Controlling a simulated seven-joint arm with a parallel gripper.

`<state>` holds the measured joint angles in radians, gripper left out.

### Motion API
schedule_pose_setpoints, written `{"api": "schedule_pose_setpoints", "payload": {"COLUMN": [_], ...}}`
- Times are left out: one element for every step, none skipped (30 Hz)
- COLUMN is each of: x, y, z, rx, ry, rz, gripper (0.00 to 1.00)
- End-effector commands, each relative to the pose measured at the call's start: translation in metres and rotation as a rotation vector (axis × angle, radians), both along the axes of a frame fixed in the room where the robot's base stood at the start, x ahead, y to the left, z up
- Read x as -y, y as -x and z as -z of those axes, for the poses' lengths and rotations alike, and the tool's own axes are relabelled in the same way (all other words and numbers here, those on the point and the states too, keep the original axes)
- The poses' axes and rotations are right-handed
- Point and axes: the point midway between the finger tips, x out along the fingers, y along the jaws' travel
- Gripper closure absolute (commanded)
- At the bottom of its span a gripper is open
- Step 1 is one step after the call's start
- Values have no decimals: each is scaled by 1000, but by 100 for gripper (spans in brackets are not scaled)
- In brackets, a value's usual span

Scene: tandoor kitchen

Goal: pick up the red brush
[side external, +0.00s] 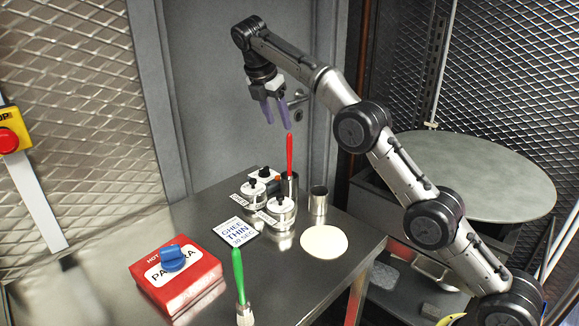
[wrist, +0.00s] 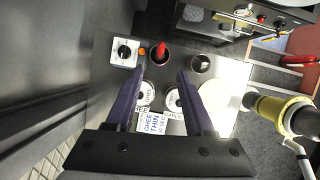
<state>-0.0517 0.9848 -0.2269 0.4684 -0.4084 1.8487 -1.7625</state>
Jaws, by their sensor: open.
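The red brush (side external: 289,155) stands upright in a metal cup (side external: 290,186) at the back of the steel table, its red handle sticking up. In the wrist view the red brush (wrist: 161,49) shows end-on in its dark cup, beyond the fingertips. My gripper (side external: 267,112) is open and empty, above and slightly left of the brush handle in the side view, pointing down. In the wrist view my gripper (wrist: 158,80) has its two purple fingers wide apart, with the brush ahead between their lines. The brush's lower end is hidden in the cup.
Lidded canisters (side external: 281,211) stand close beside the brush cup. An empty metal cup (side external: 318,200) is to its right. A flat dough disc (side external: 324,241), a printed card (side external: 238,234), a red box with blue knob (side external: 177,276) and a green brush (side external: 238,272) are nearer the front.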

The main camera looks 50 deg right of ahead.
Motion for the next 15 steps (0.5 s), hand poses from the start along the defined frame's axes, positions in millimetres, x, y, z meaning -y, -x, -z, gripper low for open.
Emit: {"api": "schedule_pose_setpoints", "payload": {"x": [1,2,3,3,4,6,6,7,8,9,10,12,14,16,18], "y": [0,0,0,0,0,0,-1,-1,0,0,0,0,-1,-1,-1], "z": [1,3,5,7,9,11,14,16,19,21,23,28,32,36,41], "rx": [-1,-2,-1,-2,-1,-2,-1,-1,-2,-2,-2,-3,-2,-2,-2], "ry": [0,0,0,0,0,0,0,-1,-1,-2,-2,-2,-1,-1,-1], "rz": [0,1,0,1,-1,0,-1,0,1,1,1,1,1,2,2], "gripper": [47,47,47,47,47,47,47,47,47,47,47,47,47,47,47]}}
